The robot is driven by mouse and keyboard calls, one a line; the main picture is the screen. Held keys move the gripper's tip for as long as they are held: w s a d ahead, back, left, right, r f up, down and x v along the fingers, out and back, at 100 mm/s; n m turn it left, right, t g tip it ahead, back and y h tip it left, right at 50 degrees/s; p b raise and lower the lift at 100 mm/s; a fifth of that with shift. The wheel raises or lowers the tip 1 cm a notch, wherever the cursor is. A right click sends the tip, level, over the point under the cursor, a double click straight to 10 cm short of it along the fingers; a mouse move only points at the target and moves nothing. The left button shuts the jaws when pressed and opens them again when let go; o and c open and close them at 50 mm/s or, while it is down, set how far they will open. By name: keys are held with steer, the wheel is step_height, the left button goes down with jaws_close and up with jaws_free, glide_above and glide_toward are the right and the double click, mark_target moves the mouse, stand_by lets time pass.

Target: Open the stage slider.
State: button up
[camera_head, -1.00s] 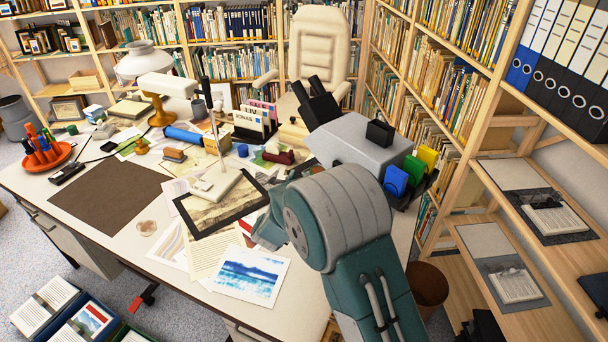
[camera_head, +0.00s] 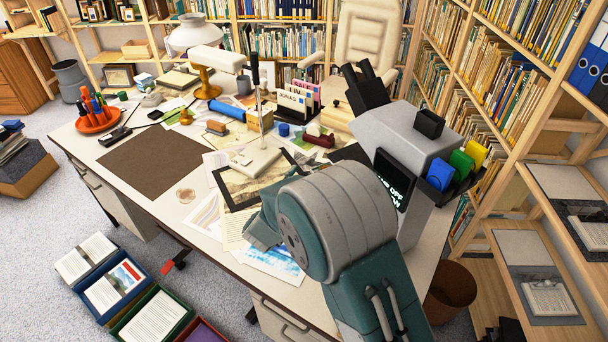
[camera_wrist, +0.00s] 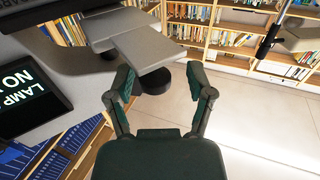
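The grey instrument (camera_head: 400,132) with black eyepieces (camera_head: 366,88) stands on the right of the desk, partly hidden by my arm. In the wrist view, a flat grey plate (camera_wrist: 138,45) juts out from it, with a short dark round knob (camera_wrist: 155,82) at its near end. This may be the stage slider; I cannot tell for sure. My gripper (camera_wrist: 160,80) is open, its fingers either side of the knob in the picture; contact is not visible. In the head view my arm hides most of the gripper.
A dark screen (camera_head: 393,180) on the instrument shows partly readable text about a lamp. A white desk lamp (camera_head: 222,60), framed print (camera_head: 240,190) and loose papers lie left of my arm. Shelves (camera_head: 500,100) stand close on the right. Floor boxes (camera_head: 115,290) sit in front.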

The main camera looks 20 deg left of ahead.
steer(key=shift+d, duration=0.1)
steer(key=s+a, duration=0.2)
steer(key=s, duration=0.9)
steer(key=shift+s+a, duration=0.3)
steer(key=shift+s, duration=0.05)
steer(key=shift+f, duration=0.1)
steer(key=w+d+r+g+y, duration=0.2)
steer(key=w+d+r+y, duration=0.2)
steer(key=w+r, duration=0.25)
steer(key=s+d+r+n+g+y, duration=0.2)
steer(key=d+r+g+y, duration=0.15)
steer(key=d+r, duration=0.45)
steer(key=s+d+f+g+h, duration=0.1)
steer(key=s+d+g+h, duration=0.3)
steer(key=s+d, duration=1.8)
steer(key=shift+s+d+g, duration=0.3)
steer(key=shift+g, duration=0.95)
